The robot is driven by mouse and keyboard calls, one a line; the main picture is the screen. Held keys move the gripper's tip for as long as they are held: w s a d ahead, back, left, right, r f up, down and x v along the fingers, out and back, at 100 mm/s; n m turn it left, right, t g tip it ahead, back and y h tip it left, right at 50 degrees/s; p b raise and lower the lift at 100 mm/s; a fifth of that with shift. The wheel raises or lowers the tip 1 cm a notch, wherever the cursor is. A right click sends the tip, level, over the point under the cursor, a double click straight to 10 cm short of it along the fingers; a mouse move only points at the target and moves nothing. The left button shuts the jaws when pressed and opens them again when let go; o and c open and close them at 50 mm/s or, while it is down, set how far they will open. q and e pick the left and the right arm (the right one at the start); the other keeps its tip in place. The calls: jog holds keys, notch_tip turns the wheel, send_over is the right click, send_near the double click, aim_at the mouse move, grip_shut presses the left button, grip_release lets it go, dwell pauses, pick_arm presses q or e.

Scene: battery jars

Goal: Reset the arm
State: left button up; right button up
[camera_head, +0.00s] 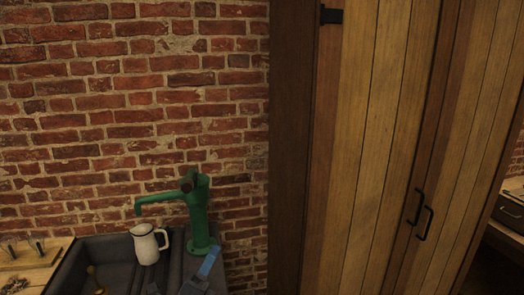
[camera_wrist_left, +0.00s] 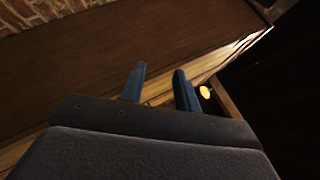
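My left gripper (camera_head: 204,272) shows at the bottom edge of the head view, in front of the dark sink; only its blue finger part shows clearly and the rest is cut off. In the left wrist view, the two blue fingers of my left gripper (camera_wrist_left: 159,73) stand apart with nothing between them, so it is open and empty. A dark brown wooden surface (camera_wrist_left: 130,45) lies beyond the fingers. My right gripper is in neither view.
A dark sink (camera_head: 100,248) at lower left holds a white jug (camera_head: 147,245) under a green pump tap (camera_head: 197,215). A wooden board (camera_head: 30,268) lies left of it. A tall wooden cabinet (camera_head: 375,140) with black handles fills the right; a brick wall (camera_head: 120,100) stands behind.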

pick_arm(q)
jog(key=s+a+f+n+g+y, duration=0.3)
jog(key=a+f+n+y, duration=0.25)
jog(key=f+n, duration=0.35)
jog(key=s+a+f+n+g+y, duration=0.35)
jog(key=f+n+y, duration=0.25)
jog(key=f+n, duration=0.3)
jog(key=s+f+n+g+h, duration=0.1)
jog(key=s+f+n+g, duration=0.35)
jog(key=s+f, duration=0.4)
jog(key=s+f+n+g+h, duration=0.1)
jog(key=s+f+n+g, duration=0.4)
jog(key=s, duration=0.7)
notch_tip(320, 180, down, 24)
jog(key=w+d+m+g, duration=0.1)
jog(key=w+d+g, duration=0.1)
jog(key=s+f, duration=0.3)
jog(key=f, duration=0.7)
jog(key=s+f+g, duration=0.1)
jog(key=s+f, duration=0.3)
jog(key=f, duration=0.5)
jog(key=shift+d+f, duration=0.35)
